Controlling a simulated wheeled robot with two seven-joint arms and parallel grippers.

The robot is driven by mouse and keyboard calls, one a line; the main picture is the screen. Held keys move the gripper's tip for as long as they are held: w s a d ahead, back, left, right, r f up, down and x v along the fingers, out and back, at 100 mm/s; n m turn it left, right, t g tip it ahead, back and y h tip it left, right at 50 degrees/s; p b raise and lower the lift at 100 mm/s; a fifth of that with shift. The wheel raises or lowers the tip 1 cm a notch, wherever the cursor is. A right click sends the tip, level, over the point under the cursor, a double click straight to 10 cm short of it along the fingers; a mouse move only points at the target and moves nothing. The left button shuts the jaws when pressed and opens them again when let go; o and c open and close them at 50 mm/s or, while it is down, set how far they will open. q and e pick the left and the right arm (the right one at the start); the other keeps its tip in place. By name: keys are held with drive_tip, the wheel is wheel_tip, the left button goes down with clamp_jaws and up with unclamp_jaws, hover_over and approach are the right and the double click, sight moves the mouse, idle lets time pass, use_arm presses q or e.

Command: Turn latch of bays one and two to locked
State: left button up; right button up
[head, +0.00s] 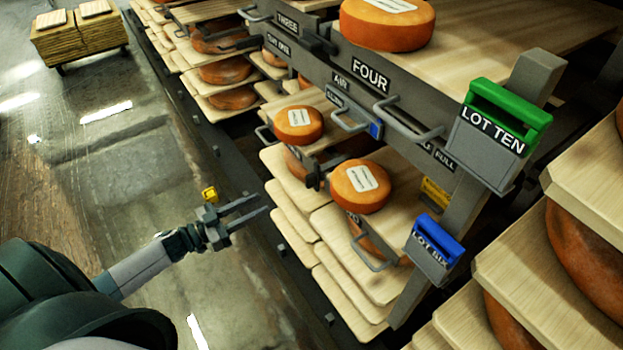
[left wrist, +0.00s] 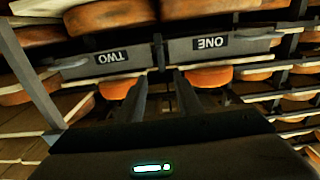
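The name plates of bay one (left wrist: 210,43) and bay two (left wrist: 123,56) show upside down on a grey rail in the left wrist view. A dark upright piece (left wrist: 159,50) stands between the plates; I cannot tell whether it is a latch or how it is turned. My left gripper (head: 263,203) is open and empty, in the aisle left of the rack's lower boards. In the left wrist view its two dark fingers (left wrist: 164,88) stand apart, pointing toward the rail, with a gap before it. My right gripper is not in view.
Orange cheese wheels (head: 361,186) lie on wooden boards. Bay four's plate (head: 370,77), wire handles (head: 352,121) and a green bin marked LOT TEN (head: 495,120) are higher up. A blue bin (head: 435,247) hangs lower.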

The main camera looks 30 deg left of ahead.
sight(306, 182)
use_arm(q)
drive_tip(key=shift+w, duration=0.1)
